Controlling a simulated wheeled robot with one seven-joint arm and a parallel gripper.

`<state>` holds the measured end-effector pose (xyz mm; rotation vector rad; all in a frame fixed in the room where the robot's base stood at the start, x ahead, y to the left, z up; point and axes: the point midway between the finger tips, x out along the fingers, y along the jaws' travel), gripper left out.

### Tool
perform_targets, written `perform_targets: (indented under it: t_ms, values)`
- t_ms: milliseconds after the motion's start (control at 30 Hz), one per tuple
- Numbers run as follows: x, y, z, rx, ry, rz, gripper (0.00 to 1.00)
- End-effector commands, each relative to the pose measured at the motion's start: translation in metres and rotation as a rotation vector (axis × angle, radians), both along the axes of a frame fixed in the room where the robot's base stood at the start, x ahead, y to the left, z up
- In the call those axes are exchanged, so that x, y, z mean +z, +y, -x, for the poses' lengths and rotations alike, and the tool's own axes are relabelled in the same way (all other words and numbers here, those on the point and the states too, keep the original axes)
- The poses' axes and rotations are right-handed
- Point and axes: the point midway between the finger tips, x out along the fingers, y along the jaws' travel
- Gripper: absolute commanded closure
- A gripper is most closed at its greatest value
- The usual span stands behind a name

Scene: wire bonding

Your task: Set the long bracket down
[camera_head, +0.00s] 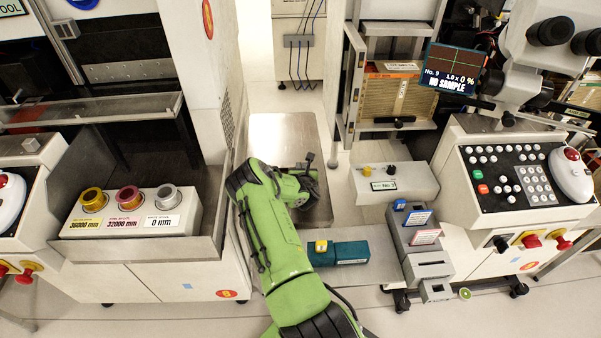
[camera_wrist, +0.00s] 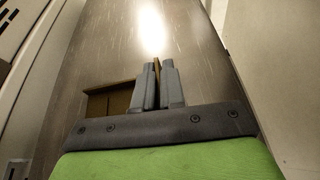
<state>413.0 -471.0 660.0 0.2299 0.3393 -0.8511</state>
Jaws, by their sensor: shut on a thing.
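My gripper (camera_wrist: 158,68) is in the middle of the wrist view, its two grey fingers close together on a thin brown edge. I take this edge for part of the long bracket. A brown angular piece (camera_wrist: 112,97) shows just left of the fingers; it looks like the same bracket, but the join is hidden behind the fingers. The metal plate (camera_wrist: 100,45) lies beyond it; I cannot tell whether the bracket touches it. In the head view my green arm reaches over the metal plate (camera_head: 283,130), and the bracket is hidden there.
A white cabinet wall stands close left of the plate. A grey control box (camera_head: 410,183) is to the right. Teal boxes (camera_head: 352,253) and grey bins (camera_head: 428,264) sit nearer. A spool stand (camera_head: 128,225) is at left. The plate's far part is bare.

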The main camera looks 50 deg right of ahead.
Motion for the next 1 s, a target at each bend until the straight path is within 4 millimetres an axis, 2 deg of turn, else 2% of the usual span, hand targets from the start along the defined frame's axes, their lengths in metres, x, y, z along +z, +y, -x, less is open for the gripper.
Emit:
perform_targets:
  t_ms: [267, 300, 433, 767, 867, 1000]
  values:
    - [-0.001, 0.000, -0.001, 0.000, 0.001, 0.001, 1.00]
    - [0.000, 0.000, 0.000, 0.000, 0.001, -0.001, 0.85]
    - [0.000, 0.000, 0.000, 0.000, 0.001, -0.001, 0.65]
    - [0.005, 0.002, 0.001, -0.001, 0.000, -0.001, 0.65]
    - [0.012, 0.014, 0.011, -0.001, 0.004, -0.002, 0.65]
    - [0.028, 0.040, 0.034, -0.001, 0.005, -0.003, 0.65]
